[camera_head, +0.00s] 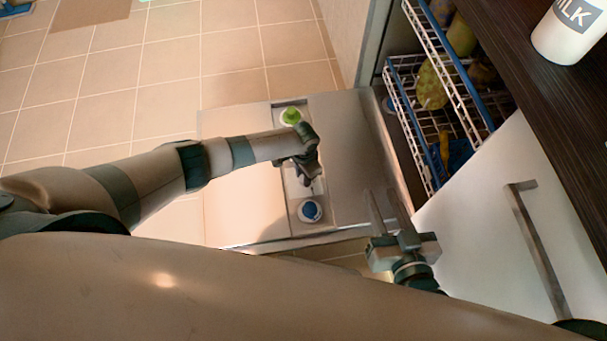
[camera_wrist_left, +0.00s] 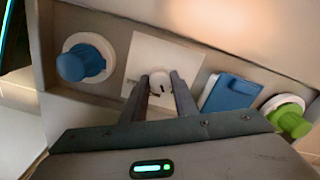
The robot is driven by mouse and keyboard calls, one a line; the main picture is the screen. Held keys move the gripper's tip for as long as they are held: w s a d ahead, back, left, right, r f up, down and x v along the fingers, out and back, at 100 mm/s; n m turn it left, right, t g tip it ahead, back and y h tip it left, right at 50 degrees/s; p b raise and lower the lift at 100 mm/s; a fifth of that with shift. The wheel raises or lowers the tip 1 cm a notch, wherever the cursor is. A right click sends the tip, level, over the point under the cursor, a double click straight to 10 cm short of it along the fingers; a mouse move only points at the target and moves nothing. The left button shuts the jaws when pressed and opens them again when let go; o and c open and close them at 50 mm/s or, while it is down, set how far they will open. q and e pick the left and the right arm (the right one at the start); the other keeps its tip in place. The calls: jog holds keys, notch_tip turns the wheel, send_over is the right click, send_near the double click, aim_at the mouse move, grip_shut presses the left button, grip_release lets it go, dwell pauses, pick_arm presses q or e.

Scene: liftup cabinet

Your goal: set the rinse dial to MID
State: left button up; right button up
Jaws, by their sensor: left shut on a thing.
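The rinse dial appears as a small white knob (camera_wrist_left: 160,82) on a white square plate (camera_wrist_left: 178,50) in the left wrist view. My left gripper (camera_wrist_left: 160,84) is shut on it, one finger on each side. The fingers hide part of the knob and plate, and I cannot read the dial's setting. In the head view my left gripper (camera_head: 310,182) reaches down to the panel strip and hides the dial. My right gripper (camera_head: 388,208) has its fingers apart, empty, at the right edge of the lowered door.
The lowered dishwasher door (camera_head: 240,210) carries a blue cap (camera_head: 310,211) and a green cap (camera_head: 291,116) beside the dial. A blue lid (camera_wrist_left: 231,93) lies between dial and green cap. Wire racks (camera_head: 430,100) stand at right, near a white cabinet front (camera_head: 490,210).

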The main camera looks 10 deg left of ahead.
pick_arm(q)
jog(key=m, duration=0.3)
jog(key=shift+a+m, duration=0.1)
jog(key=shift+m, duration=2)
pick_arm(e)
jog(key=shift+s+d+f, duration=0.1)
jog(key=shift+d+f, duration=0.05)
jog(key=shift+f, duration=0.15)
pick_arm(q)
jog(key=o, duration=1.1)
jog(key=shift+c, duration=0.2)
jog(key=shift+r, duration=0.2)
